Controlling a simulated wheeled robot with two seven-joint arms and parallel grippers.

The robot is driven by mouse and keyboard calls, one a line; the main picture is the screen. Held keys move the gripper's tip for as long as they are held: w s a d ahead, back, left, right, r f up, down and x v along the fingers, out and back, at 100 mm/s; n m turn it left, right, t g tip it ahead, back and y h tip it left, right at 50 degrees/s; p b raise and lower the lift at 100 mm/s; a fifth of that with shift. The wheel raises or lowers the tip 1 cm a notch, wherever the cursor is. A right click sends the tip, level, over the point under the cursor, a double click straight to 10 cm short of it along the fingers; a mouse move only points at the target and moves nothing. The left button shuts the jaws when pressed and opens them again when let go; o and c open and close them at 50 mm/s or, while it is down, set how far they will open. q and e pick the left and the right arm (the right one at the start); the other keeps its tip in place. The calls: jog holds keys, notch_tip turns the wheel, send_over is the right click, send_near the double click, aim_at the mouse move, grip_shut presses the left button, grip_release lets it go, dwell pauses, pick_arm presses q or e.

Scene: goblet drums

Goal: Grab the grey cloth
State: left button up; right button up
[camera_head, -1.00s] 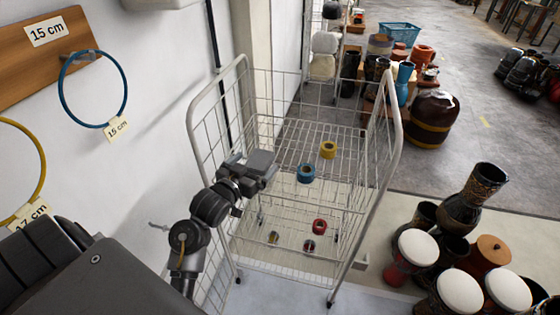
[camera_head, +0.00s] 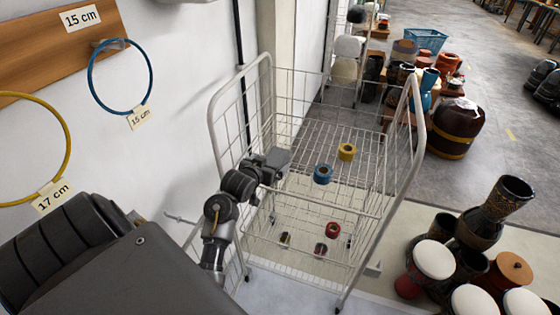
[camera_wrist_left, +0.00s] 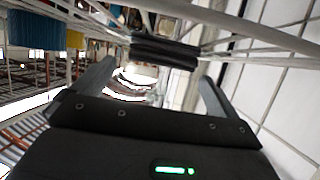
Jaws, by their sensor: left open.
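My left gripper (camera_head: 268,170) is at the left side of the wire cart. In the left wrist view its two fingers (camera_wrist_left: 158,72) stand wide apart, open and empty. A dark grey folded thing, which looks like the grey cloth (camera_wrist_left: 165,52), hangs over a rail of the cart just beyond and between the fingertips. I cannot tell whether the fingers touch it. In the head view a grey patch at the gripper's end (camera_head: 277,160) may be this cloth; it blends with the gripper. My right gripper is not in view.
The wire cart (camera_head: 417,115) holds blue (camera_head: 323,173), yellow (camera_head: 346,152) and red (camera_head: 333,230) rolls. A wall with a blue ring (camera_head: 91,88) and a yellow ring (camera_head: 68,135) is on the left. Several drums (camera_head: 434,260) crowd the lower right.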

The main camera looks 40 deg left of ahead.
aim_at(274, 161)
pick_arm(q)
jog(key=shift+w, duration=0.15)
jog(key=p+x, duration=0.1)
jog(key=x, duration=0.3)
jog(key=shift+w+f+p, duration=0.3)
jog(key=shift+s, duration=0.1)
jog(key=shift+c, duration=0.6)
jog(key=c, duration=0.9)
